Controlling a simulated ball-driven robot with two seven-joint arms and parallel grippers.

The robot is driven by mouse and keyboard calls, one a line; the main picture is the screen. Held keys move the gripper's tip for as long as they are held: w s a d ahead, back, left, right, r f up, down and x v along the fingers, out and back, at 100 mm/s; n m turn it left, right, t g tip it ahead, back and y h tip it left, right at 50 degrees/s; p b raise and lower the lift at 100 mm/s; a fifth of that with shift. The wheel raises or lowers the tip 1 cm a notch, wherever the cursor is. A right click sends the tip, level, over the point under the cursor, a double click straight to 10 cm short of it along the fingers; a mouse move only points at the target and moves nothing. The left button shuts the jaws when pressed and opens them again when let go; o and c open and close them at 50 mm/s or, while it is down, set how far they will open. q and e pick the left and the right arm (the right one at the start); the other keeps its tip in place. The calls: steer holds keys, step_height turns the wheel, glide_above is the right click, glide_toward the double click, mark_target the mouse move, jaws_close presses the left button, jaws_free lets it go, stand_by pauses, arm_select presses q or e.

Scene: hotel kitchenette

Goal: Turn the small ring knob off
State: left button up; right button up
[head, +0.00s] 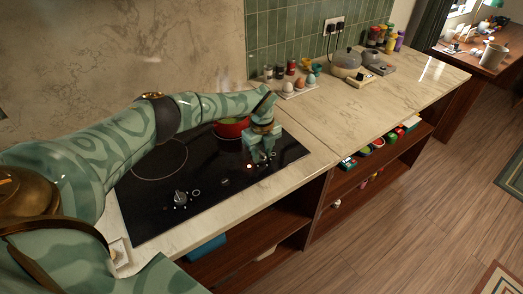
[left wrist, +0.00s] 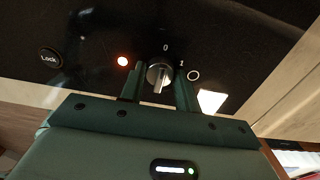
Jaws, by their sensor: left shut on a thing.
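The small ring knob (left wrist: 160,74) is a grey, ridged knob on the black cooktop (head: 150,205). In the left wrist view it sits between the two green fingers of my left gripper (head: 261,157), which is shut on it. A "0" is printed above the knob and a "1" to its upper right. A small white ring mark (left wrist: 194,76) is on its right. A lit red indicator light (left wrist: 122,61) is on its left and also glows in the head view (head: 249,166). In the head view the gripper mostly hides this knob. My right gripper is not in view.
Another knob (head: 180,197) stands at the near left of the cooktop. A red pot (head: 230,128) sits behind my left gripper. A Lock button (left wrist: 49,56) shows in the wrist view. Eggs in cups (head: 298,84) and a kettle (head: 346,62) stand farther right on the counter.

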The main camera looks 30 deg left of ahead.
mark_target(262, 154)
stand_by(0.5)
arm_select(q)
steer(key=o, duration=1)
step_height(262, 154, up, 16)
steer(key=p, duration=0.2)
steer(key=shift+r+p, duration=0.15)
steer(key=shift+p, duration=0.15)
